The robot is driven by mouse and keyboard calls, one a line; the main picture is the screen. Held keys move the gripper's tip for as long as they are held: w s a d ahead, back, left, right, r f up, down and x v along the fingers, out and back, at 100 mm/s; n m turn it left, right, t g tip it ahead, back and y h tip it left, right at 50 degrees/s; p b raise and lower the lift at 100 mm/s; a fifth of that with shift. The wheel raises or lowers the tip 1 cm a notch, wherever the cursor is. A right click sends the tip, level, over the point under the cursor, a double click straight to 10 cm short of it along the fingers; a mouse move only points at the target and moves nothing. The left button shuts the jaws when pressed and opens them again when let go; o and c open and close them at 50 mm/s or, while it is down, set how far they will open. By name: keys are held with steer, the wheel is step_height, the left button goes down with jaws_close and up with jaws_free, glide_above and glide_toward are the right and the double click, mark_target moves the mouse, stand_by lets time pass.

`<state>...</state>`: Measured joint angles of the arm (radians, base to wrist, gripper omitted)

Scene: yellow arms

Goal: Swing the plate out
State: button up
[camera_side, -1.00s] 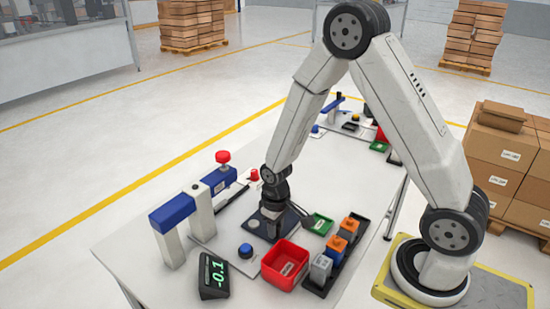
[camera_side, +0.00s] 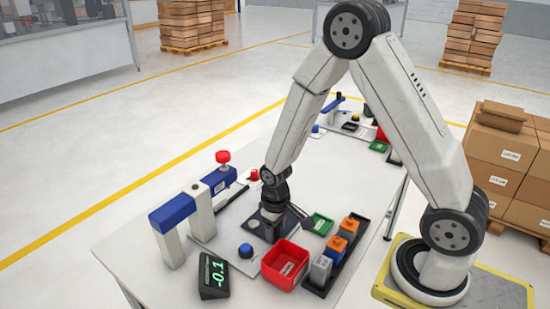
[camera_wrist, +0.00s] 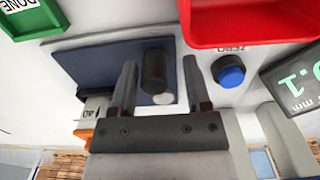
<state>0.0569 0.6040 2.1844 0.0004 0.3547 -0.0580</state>
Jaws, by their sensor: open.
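The plate (camera_side: 257,226) is a flat dark blue square on the table; a pale round spot shows on it in both views. In the wrist view the plate (camera_wrist: 80,60) lies beyond my fingers. A dark upright knob (camera_wrist: 154,70) stands on it, beside the pale spot. My gripper (camera_side: 274,212) is low over the plate and hides part of it in the side view. In the wrist view my gripper (camera_wrist: 159,66) is open, with one finger on each side of the knob and a gap at both sides. It holds nothing.
A blue button (camera_side: 246,250), a red bin (camera_side: 286,265) and a display (camera_side: 214,277) reading -0.1 stand in front. A green tray (camera_side: 319,223) and a rack of blocks (camera_side: 337,247) stand right.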

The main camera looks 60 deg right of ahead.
steer(key=shift+r, duration=3.7)
steer(key=s+a+r+t, duration=0.2)
steer(key=s+r, duration=0.2)
steer(key=s, duration=0.2)
steer(key=shift+s+r+t, duration=0.25)
steer(key=shift+s+t, duration=0.05)
steer(key=shift+s, duration=0.05)
